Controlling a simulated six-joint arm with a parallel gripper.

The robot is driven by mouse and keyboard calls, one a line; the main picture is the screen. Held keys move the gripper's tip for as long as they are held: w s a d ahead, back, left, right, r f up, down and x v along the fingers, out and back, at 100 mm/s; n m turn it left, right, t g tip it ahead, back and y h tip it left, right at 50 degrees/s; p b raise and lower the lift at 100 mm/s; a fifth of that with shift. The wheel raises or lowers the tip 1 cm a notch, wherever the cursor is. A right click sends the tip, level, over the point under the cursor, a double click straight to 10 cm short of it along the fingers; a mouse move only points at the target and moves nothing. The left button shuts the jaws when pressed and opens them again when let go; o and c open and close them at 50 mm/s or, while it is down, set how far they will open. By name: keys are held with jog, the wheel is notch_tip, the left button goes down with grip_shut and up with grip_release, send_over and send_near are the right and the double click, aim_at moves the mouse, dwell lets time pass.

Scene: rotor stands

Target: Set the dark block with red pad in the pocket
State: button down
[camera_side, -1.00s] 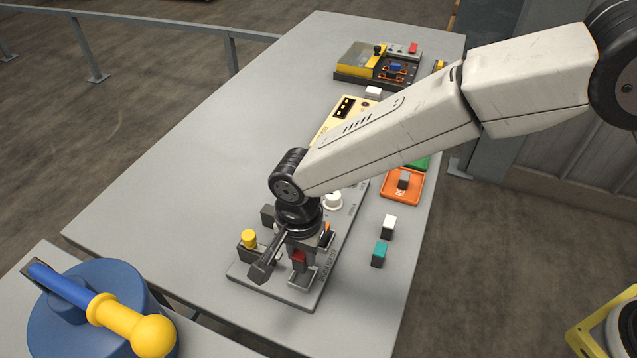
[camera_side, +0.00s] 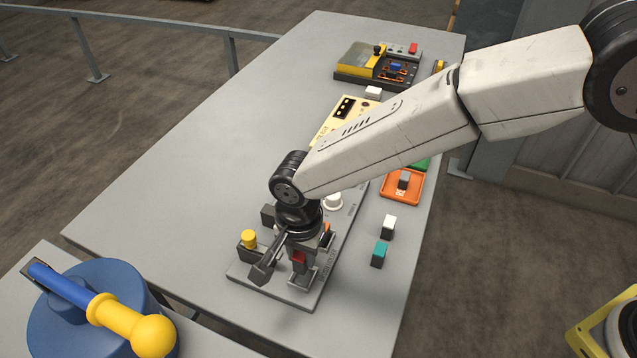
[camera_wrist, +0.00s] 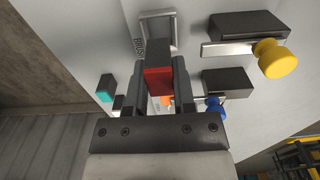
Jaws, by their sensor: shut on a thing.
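The dark block with a red pad (camera_wrist: 158,80) is clasped between the two fingers of my gripper (camera_wrist: 167,88). In the side view its red face (camera_side: 299,259) shows below my gripper (camera_side: 299,248). The pocket (camera_wrist: 173,22) is a grey, metal-walled frame on the grey base plate. In the side view the pocket (camera_side: 303,281) lies just below the block. In the wrist view the block's far end reaches to the pocket's near side. Whether the block touches the pocket or has entered it, I cannot tell.
A yellow knob (camera_wrist: 275,57) on a dark block stands beside the pocket. A blue knob (camera_wrist: 214,105) is nearer my gripper. Teal (camera_side: 380,254) and white (camera_side: 388,227) blocks stand right of the plate. The table's left side is clear.

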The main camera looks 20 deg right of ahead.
jog(key=shift+f, duration=2.15)
dwell(2.8)
grip_release()
jog(key=shift+r, duration=0.1)
dwell(0.5)
jog(key=shift+w+a+r, duration=0.1)
jog(key=shift+w+r, duration=0.05)
jog(key=shift+r, duration=3.75)
